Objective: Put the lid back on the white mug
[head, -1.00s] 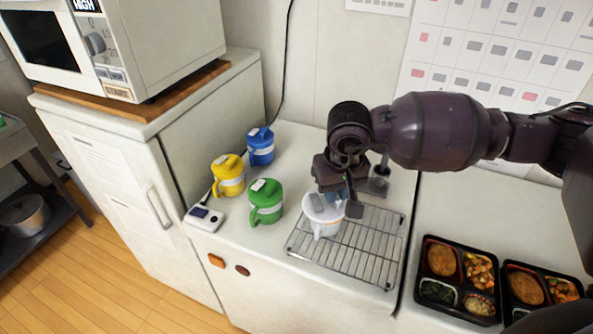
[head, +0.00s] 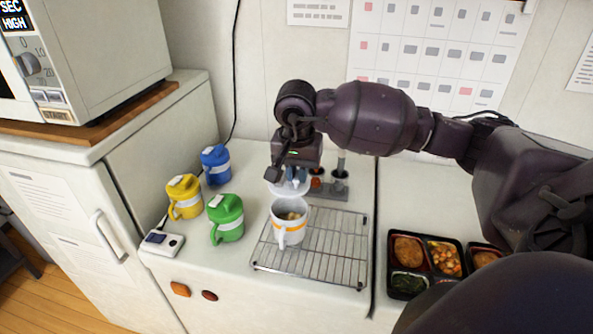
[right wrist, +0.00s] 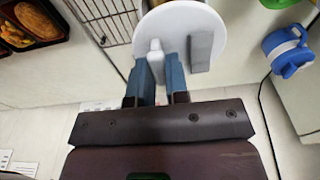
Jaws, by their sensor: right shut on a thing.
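The white mug (head: 290,226) with an orange band stands upright on the wire rack in the head view. Its top is open and brownish contents show inside. My right gripper (head: 297,177) is shut on the white lid (head: 275,189), just behind the mug and apart from it. In the right wrist view my right gripper (right wrist: 161,70) pinches the raised white grip of the round lid (right wrist: 180,30); a grey block also sits on the lid. The mug cannot be seen in that view. My left gripper is not in view.
The wire rack (head: 335,262) lies on the counter. Yellow (head: 185,201), blue (head: 215,168) and green (head: 226,222) lidded mugs stand to the left, near a small white device (head: 161,242). A condiment holder (head: 333,190) is behind the rack; a bento tray (head: 392,284) is right.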

